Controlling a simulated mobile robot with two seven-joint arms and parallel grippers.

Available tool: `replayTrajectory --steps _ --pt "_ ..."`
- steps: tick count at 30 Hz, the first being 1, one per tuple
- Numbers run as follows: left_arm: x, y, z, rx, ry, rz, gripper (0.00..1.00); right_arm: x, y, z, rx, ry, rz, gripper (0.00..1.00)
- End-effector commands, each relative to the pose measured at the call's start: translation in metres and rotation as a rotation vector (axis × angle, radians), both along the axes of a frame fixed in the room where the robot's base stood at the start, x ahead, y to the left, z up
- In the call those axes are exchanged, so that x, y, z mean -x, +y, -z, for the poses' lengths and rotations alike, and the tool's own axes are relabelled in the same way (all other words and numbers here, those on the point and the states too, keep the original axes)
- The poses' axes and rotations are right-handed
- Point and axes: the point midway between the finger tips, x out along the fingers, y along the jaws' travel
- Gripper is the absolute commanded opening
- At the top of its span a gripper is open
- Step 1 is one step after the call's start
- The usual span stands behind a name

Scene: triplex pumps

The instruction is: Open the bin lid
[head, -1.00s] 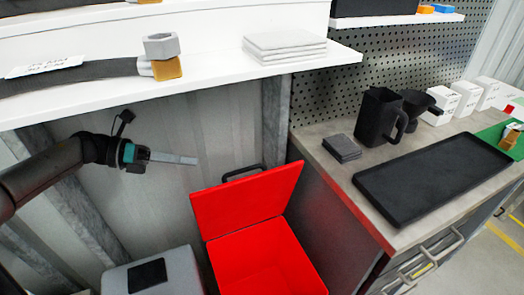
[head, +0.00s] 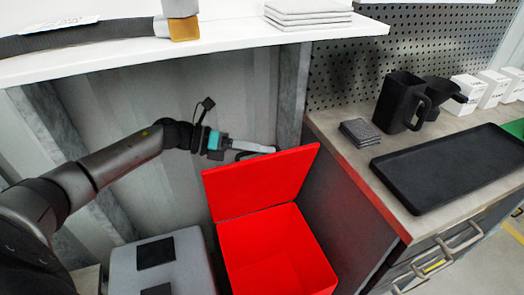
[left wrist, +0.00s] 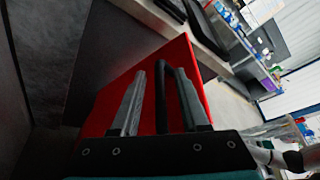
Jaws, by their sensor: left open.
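The red bin (head: 262,262) stands on the floor with its red lid (head: 262,183) raised and tilted back, so the inside shows and looks empty. The lid's dark handle (head: 262,154) is at its upper edge, mostly hidden behind the lid and my gripper. My left gripper (head: 262,151) is open at the lid's top edge, by the handle. In the left wrist view, my left gripper (left wrist: 160,88) has its two fingers apart, with the dark handle (left wrist: 166,68) between or just beyond them; I cannot tell whether they touch. The red lid (left wrist: 150,72) lies behind. My right gripper is not in view.
A grey box (head: 182,268) with dark pads stands left of the bin. The workbench (head: 352,185) to the right carries a black tray (head: 455,168), a black jug (head: 398,102) and dark tiles (head: 360,132). A white shelf (head: 230,42) hangs above my left arm.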

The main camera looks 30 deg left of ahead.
Motion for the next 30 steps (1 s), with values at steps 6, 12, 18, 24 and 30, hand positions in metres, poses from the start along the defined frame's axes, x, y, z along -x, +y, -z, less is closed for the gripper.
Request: replayTrajectory --steps 6,12,18,24,30 --pt "-0.0038 -0.0048 0.0012 -0.001 -0.001 -0.001 0.45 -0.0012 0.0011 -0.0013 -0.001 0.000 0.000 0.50" --pt "-0.0035 -0.0046 0.0013 -0.001 -0.001 -0.001 0.41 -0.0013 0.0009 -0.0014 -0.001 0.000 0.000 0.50" --pt "-0.0033 -0.0044 0.0014 -0.001 -0.001 0.000 0.19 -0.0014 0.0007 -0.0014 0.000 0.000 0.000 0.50" --pt "-0.0032 -0.0044 0.0013 -0.001 -0.001 0.000 0.00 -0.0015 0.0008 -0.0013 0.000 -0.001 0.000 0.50" --pt "-0.0032 -0.0043 0.0012 -0.001 -0.001 0.000 0.00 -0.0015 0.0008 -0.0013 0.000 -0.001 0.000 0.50"
